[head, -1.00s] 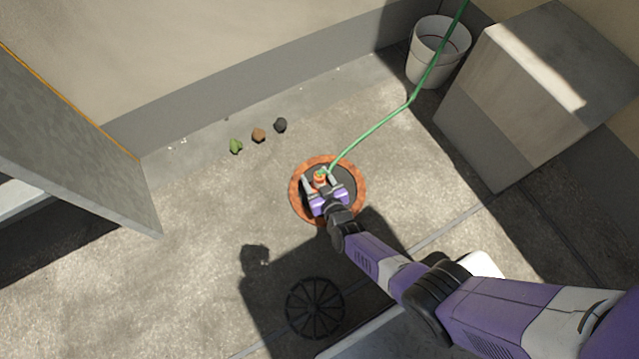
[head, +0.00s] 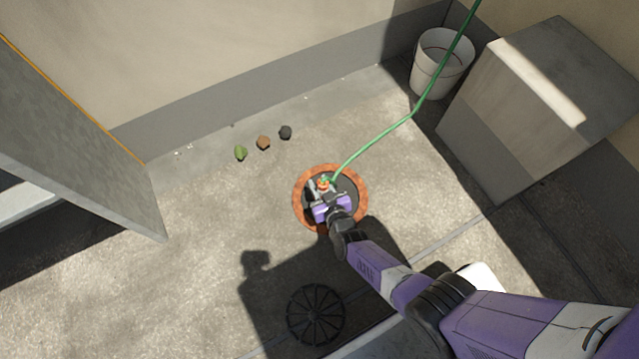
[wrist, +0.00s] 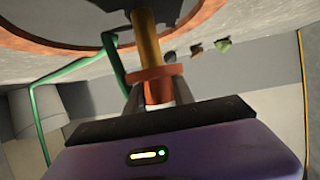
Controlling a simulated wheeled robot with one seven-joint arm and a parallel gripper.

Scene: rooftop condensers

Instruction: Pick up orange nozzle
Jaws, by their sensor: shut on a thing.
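The orange nozzle (head: 323,184) shows at the end of the green hose (head: 384,126), over the round drain opening with a rusty orange rim (head: 297,197). My gripper (head: 326,193) is shut on the nozzle. In the wrist view, the nozzle (wrist: 152,80) stands between my two dark fingers (wrist: 153,98), with its orange collar just past the fingertips and a yellow-brown part beyond. The green hose (wrist: 70,72) runs off to the left in that view.
A black round grate (head: 316,314) lies on the concrete in my arm's shadow. Green (head: 240,153), brown (head: 263,142) and black (head: 285,132) clumps lie near the wall. A white bucket (head: 440,64) and a grey box (head: 530,105) stand at the upper right. A grey panel (head: 80,140) stands at left.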

